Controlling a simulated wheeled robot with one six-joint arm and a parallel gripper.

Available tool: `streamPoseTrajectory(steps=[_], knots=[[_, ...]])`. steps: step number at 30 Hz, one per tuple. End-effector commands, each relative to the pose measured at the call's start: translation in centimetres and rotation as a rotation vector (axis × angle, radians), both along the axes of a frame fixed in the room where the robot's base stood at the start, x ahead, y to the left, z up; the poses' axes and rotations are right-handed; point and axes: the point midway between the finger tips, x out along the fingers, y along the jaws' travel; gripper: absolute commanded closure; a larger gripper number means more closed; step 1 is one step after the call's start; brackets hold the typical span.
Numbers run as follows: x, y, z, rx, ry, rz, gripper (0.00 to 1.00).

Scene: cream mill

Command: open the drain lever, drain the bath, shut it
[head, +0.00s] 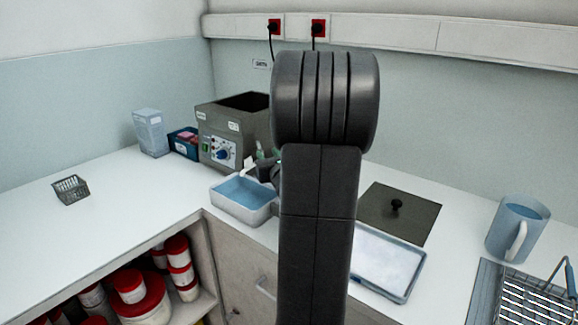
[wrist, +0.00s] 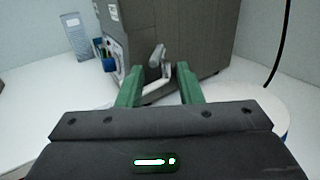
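The bath is a dark grey box (head: 235,125) with an open top and a dial on its front, at the back of the counter; its side also fills the middle of the wrist view (wrist: 185,35). The grey drain lever (wrist: 157,57) stands up from a pale drain pipe (wrist: 155,90) low on the bath. My gripper (wrist: 158,68) is open, its green fingers either side of the lever in the picture; contact cannot be told. In the head view my arm hides the lever and most of the gripper. A white pan (head: 245,208) with blue inside stands below the bath.
A dark square lid (head: 425,220) with a knob, a shallow pale tray (head: 388,262), a blue jug (head: 517,230) and a wire rack (head: 530,298) are to the right. A small basket (head: 71,189) stands left. The left counter is mostly clear.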

Motion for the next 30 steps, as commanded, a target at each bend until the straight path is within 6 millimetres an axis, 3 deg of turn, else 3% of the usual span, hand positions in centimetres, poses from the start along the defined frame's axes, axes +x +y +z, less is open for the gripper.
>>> streamPoseTrajectory(steps=[14, 21, 30], knots=[[-8.7, -4.3, -0.1, -0.001, -0.002, -0.004, 0.67], [-6.8, -5.5, -0.1, 0.003, -0.009, 0.097, 0.67], [-6.3, -6.2, -0.2, 0.000, 0.000, 0.145, 0.67]])
